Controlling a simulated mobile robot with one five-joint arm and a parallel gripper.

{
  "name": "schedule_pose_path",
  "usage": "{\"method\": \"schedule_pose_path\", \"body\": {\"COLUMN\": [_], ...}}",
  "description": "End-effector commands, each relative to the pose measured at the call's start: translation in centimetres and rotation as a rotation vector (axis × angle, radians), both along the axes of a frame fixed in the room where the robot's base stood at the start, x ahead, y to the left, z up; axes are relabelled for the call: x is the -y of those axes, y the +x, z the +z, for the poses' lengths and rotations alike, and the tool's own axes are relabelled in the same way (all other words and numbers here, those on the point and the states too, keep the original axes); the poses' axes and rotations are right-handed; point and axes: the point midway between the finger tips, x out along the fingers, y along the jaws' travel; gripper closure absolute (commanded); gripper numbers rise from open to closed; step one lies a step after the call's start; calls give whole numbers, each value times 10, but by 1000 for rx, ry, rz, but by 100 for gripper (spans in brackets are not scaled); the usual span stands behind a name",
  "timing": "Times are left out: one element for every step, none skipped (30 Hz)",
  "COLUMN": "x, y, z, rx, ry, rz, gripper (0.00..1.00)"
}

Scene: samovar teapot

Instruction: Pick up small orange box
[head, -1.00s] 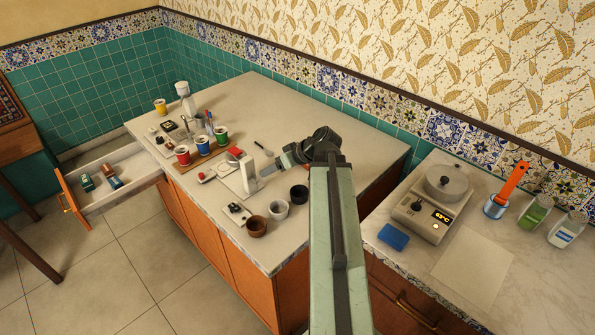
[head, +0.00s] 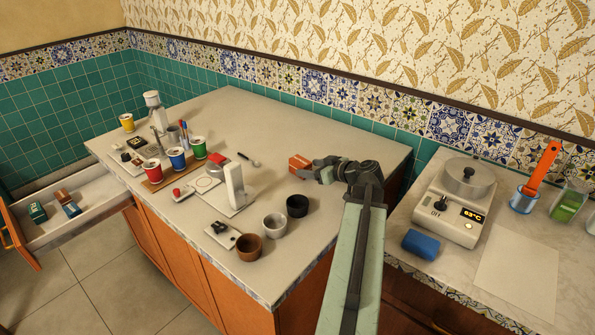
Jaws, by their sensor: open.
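A small orange box (head: 299,163) sits on the pale countertop (head: 300,110), toward its right side. My gripper (head: 316,172) is at the box's right side, pointing left at it. The gripper is open; at this size I cannot tell whether its fingers touch the box or reach around it. A brown-orange box (head: 62,197) also lies in the open drawer (head: 95,218) at the far left.
A black cup (head: 297,206), a white cup (head: 274,225) and a brown cup (head: 249,247) stand in front of my gripper. A white upright stand (head: 234,187) is to the left. The counter behind is clear.

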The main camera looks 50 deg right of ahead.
Motion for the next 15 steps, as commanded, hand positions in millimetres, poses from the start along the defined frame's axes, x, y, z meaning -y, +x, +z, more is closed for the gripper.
{"method": "schedule_pose_path", "body": {"x": [-1, -1, -1, -1, -1, -1, -1, -1, -1, 0, 0, -1, -1, -1, -1], "y": [2, 2, 5, 7, 11, 17, 22, 28, 35, 40, 45, 50, 52, 53, 53], "z": [-1, -1, -1, -2, -3, -5, -6, -8, -10, -13, -16, -17, -17, -17, -16], "rx": [0, 0, 0, 0, 0, 0, 0, 0, 0, 0, 0, -1, -1, -1, -1], "ry": [0, 0, 1, 1, 1, 2, 2, 1, 1, 1, 1, 1, 1, 1, 1], "rz": [1, 1, 2, 2, 3, 4, 5, 5, 5, 5, 5, 5, 4, 3, 3], "gripper": [35, 35, 35, 35, 35, 35, 35, 35, 35, 35, 35, 35, 35, 35, 35]}}
